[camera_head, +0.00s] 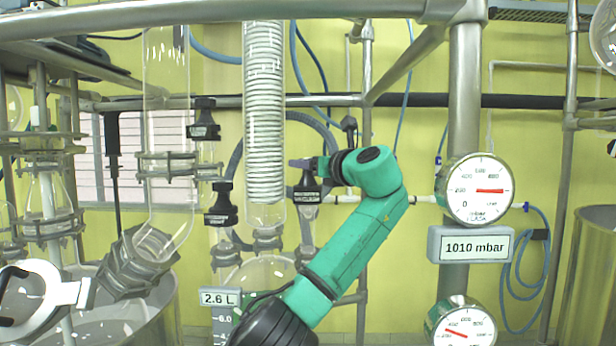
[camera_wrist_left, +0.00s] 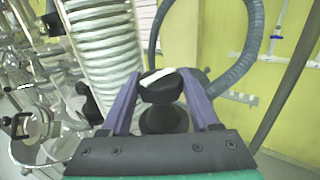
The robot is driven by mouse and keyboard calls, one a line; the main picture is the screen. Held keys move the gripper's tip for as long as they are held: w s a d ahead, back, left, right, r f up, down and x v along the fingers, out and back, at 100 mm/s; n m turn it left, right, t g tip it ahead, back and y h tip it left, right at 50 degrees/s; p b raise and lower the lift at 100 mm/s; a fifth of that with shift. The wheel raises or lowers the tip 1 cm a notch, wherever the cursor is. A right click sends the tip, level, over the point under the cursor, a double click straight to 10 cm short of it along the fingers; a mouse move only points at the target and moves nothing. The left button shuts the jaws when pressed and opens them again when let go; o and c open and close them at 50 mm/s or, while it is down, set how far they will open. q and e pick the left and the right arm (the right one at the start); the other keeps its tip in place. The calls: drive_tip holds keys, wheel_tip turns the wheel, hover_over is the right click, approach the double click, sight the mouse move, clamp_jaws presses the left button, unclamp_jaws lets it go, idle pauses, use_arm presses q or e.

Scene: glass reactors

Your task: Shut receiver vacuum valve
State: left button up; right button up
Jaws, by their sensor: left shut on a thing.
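My left gripper (camera_head: 300,163) is at the end of the green arm, in front of the pipework just right of the coiled glass condenser. In the left wrist view its two purple fingers (camera_wrist_left: 163,88) are shut on a black valve knob (camera_wrist_left: 161,90) with a white bar mark on top. In the head view the black valve fitting (camera_head: 307,187) shows just below the fingers, and the wrist partly hides it. I cannot read a label on this valve. My right gripper is not in view.
The coiled condenser (camera_head: 264,110) stands close left of the gripper. Other black valves (camera_head: 221,205) are further left. A round gauge (camera_head: 478,188) and a "1010 mbar" display (camera_head: 471,246) are on the steel post at right. A "2.6 L" label (camera_head: 219,297) is below.

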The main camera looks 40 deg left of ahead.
use_arm(q)
drive_tip(key=m+t+h+b, duration=0.1)
drive_tip(key=t+b, duration=0.1)
drive_tip(key=m+t+h+b, duration=0.1)
drive_tip(key=m+t+b, duration=0.1)
drive_tip(key=m+t+h+b, duration=0.1)
drive_tip(key=t+b, duration=0.1)
drive_tip(key=shift+s+f+m+h, duration=0.1)
drive_tip(key=shift+f+m+h, duration=0.15)
drive_tip(key=shift+m+h, duration=0.15)
drive_tip(key=shift+r+m+t+h+b, duration=0.1)
drive_tip(key=shift+m+t+h+b, duration=0.45)
drive_tip(key=shift+t, duration=0.25)
drive_tip(key=shift+r+m+t+h, duration=0.1)
drive_tip(key=shift+m+t+h, duration=0.25)
drive_tip(key=shift+t+h, duration=0.1)
drive_tip(key=shift+r, duration=0.1)
drive_tip(key=o, duration=1.1)
